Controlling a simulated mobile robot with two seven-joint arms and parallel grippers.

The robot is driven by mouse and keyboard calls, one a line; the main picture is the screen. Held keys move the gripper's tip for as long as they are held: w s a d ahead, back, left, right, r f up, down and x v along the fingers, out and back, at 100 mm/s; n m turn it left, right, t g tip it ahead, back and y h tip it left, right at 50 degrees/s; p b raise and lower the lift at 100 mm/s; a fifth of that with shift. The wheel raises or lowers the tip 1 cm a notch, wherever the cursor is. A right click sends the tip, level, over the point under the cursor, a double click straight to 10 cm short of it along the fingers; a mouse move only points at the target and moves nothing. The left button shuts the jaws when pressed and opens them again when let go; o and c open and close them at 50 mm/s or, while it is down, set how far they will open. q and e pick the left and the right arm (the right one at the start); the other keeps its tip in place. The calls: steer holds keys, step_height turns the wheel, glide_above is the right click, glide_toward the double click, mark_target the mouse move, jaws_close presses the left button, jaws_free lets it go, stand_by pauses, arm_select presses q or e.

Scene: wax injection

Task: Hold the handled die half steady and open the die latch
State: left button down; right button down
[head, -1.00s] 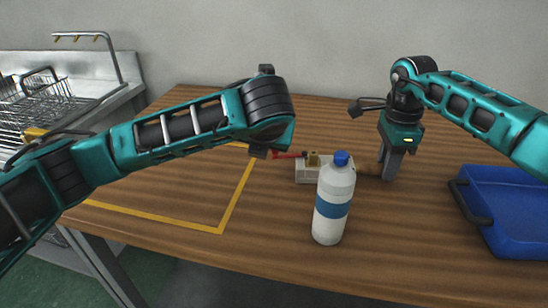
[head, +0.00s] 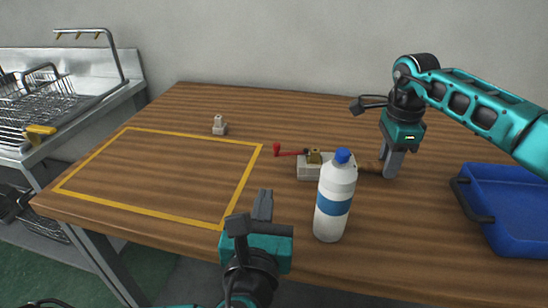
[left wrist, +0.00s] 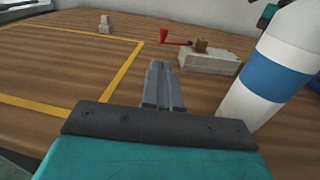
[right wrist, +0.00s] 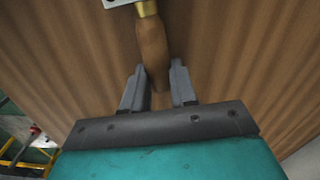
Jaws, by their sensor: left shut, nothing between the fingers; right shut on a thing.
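The die (head: 308,172) is a pale metal block on the table, partly hidden by a bottle in the head view; it also shows in the left wrist view (left wrist: 209,62). A brass piece (head: 314,156) sits on top. The red-handled latch (head: 288,152) sticks out to the left. The wooden handle (head: 370,167) sticks out to the right, and it shows in the right wrist view (right wrist: 152,45). My right gripper (head: 388,174) is shut on this handle. My left gripper (head: 264,194) is shut and empty, in front of the die and to its left.
A white bottle with a blue cap (head: 335,195) stands in front of the die, right of my left gripper. A small grey part (head: 219,125) stands by the yellow-taped area (head: 262,150). A blue tray (head: 505,205) lies at the right. The taped area is clear.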

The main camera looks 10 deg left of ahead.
mark_target(275, 149)
arm_select(q)
steer(key=shift+s+d+r, duration=0.1)
steer(key=shift+s+d, duration=0.2)
steer(key=shift+s, duration=0.6)
steer(key=w, duration=0.4)
steer(key=w+a, duration=0.1)
steer(key=w, duration=0.8)
steer(key=shift+w+a, duration=0.3)
steer(key=shift+a, duration=0.1)
steer(key=shift+w+a+m+h, duration=0.4)
steer(key=shift+h, duration=0.6)
steer(key=shift+w+a, duration=0.25)
steer(key=shift+w, duration=0.1)
steer(key=s, duration=0.9)
steer(key=s+a, duration=0.1)
steer(key=s, duration=0.4)
steer(key=shift+a, duration=0.1)
